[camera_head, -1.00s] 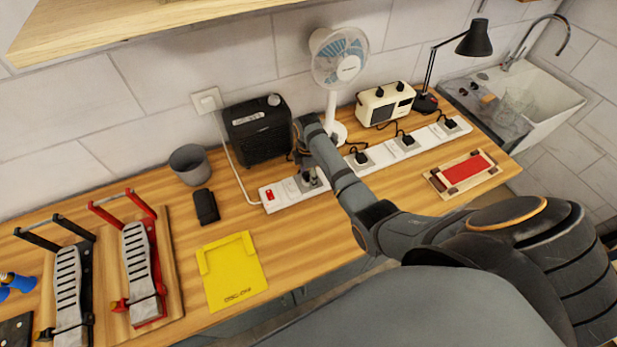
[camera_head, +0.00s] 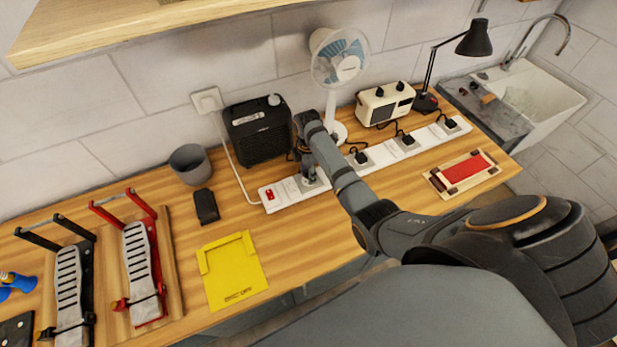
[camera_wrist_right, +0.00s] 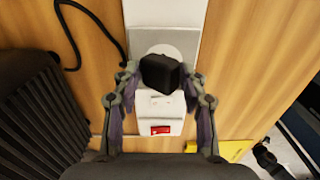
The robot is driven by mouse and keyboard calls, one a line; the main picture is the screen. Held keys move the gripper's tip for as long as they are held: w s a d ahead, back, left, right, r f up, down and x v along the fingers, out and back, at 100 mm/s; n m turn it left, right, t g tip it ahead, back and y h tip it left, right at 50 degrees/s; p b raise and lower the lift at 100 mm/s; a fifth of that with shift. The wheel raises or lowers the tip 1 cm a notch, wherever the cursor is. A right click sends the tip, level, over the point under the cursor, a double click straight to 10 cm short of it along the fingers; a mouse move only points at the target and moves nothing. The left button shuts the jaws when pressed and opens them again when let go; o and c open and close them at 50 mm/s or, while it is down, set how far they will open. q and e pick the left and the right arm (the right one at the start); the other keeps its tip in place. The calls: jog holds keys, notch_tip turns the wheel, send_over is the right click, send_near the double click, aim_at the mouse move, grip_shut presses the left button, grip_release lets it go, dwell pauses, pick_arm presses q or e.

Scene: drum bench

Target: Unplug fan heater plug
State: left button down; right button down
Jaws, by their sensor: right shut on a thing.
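The fan heater (camera_head: 258,132) is a black box with a ribbed front, standing against the wall behind the left end of the white power strip (camera_head: 292,188). My right gripper (camera_head: 309,178) is over the strip's left part. In the right wrist view my right gripper (camera_wrist_right: 161,78) is shut on a black plug (camera_wrist_right: 161,72), with a finger on each side. A round grey socket face (camera_wrist_right: 175,50) shows behind the plug. I cannot tell whether the plug's pins are in the socket. A red switch (camera_wrist_right: 161,130) is near the strip's end. My left gripper is out of view.
Other black plugs (camera_head: 361,158) sit farther right along the strip. A white desk fan (camera_head: 339,62) and a cream radio (camera_head: 385,104) stand behind it. A grey cup (camera_head: 189,164), a black case (camera_head: 205,206) and a yellow tray (camera_head: 232,272) are left, with bare wood between.

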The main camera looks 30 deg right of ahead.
jog(key=shift+r, duration=2.45)
